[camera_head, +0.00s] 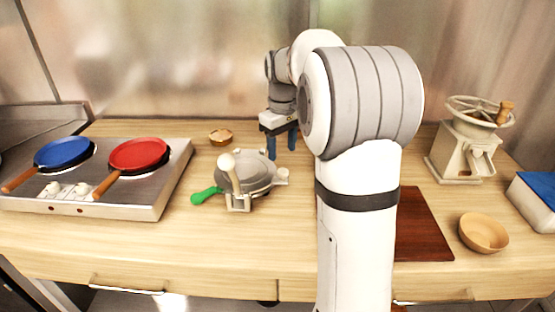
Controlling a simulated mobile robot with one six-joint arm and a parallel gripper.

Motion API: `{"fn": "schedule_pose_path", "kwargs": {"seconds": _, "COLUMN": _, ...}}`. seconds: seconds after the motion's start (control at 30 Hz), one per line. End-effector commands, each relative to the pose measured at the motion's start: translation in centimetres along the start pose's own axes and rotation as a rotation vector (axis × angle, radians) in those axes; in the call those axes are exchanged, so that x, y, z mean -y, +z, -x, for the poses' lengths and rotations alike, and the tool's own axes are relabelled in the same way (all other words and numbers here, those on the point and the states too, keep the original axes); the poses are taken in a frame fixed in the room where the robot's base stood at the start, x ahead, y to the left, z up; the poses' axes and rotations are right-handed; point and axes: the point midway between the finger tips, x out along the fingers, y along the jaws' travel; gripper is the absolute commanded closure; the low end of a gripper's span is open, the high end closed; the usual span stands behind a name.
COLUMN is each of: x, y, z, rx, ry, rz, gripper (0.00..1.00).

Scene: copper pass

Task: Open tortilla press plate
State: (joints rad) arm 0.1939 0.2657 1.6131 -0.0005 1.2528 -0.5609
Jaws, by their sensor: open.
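The tortilla press (247,172) stands on the wooden counter left of my arm. Its round grey plate looks closed and lies flat. A lever with a pale round knob (227,161) rises at its front, and a green handle (206,196) sticks out to its left. My gripper (282,150) points down just behind and right of the press plate. Its two blue fingers are apart with nothing seen between them. I cannot tell whether a finger touches the press.
A double burner (150,200) with a blue pan (63,152) and a red pan (138,154) stands left. A small bowl (220,136) sits behind the press. Right are a brown board (420,225), a wooden bowl (483,233) and a grinder (463,150). Counter in front of the press is clear.

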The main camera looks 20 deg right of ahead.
Motion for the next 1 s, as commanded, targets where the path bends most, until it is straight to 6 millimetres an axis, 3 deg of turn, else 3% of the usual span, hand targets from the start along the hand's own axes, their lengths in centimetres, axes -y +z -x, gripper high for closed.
{"fn": "schedule_pose_path", "kwargs": {"seconds": 0.17, "x": -1.2, "y": -0.8, "z": -0.8, "rx": 0.01, "ry": -0.007, "rz": 0.02, "gripper": 0.48}}
{"fn": "schedule_pose_path", "kwargs": {"seconds": 0.6, "x": -1.0, "y": -0.7, "z": -7.0, "rx": 0.011, "ry": -0.008, "rz": 0.021, "gripper": 0.48}}
{"fn": "schedule_pose_path", "kwargs": {"seconds": 1.0, "x": -1.0, "y": -0.7, "z": -8.0, "rx": 0.008, "ry": -0.006, "rz": 0.021, "gripper": 0.48}}
